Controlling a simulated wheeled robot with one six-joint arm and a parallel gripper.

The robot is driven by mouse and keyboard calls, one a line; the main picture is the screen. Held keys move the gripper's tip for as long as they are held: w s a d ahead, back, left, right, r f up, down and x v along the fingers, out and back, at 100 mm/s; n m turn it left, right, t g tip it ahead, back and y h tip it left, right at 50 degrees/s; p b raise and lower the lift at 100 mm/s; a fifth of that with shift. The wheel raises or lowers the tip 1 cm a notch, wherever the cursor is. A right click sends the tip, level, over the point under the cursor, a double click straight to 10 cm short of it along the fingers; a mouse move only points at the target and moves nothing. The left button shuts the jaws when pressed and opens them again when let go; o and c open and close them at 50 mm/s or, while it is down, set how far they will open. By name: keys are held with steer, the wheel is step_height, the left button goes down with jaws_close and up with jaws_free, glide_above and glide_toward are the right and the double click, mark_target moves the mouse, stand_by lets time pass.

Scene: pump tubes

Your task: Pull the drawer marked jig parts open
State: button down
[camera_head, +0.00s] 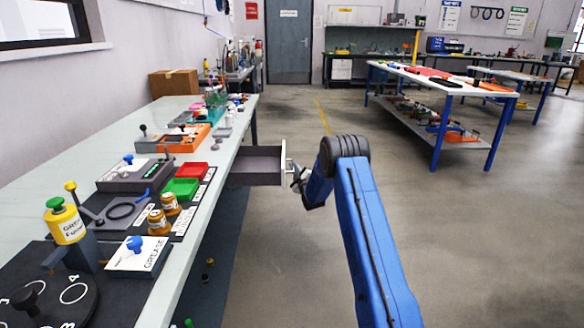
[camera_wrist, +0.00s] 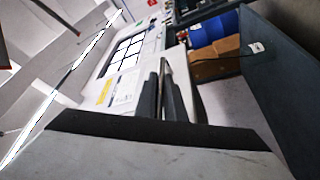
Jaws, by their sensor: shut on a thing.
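A grey drawer (camera_head: 256,167) under the long workbench stands pulled out into the aisle, its inside visible from above and apparently empty. Its pale front (camera_head: 286,163) faces right, and I cannot read any marking on it. My gripper (camera_head: 297,179) is at this front, shut on the drawer handle, with my blue arm reaching in from the lower right. The handle itself is mostly hidden by the fingers. In the wrist view my dark fingers (camera_wrist: 165,95) are close together; the handle is not clear there.
The workbench (camera_head: 120,130) on the left carries red and green trays (camera_head: 182,188), jars and fixtures. Open floor (camera_head: 450,240) lies to the right of my arm. A white-topped table (camera_head: 440,75) with blue legs stands farther back.

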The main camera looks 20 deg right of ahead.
steer(key=c, duration=1.8)
jaws_free()
steer(key=shift+c, duration=0.2)
steer(key=v, duration=1.7)
steer(key=shift+s, duration=0.2)
steer(key=shift+f, duration=0.1)
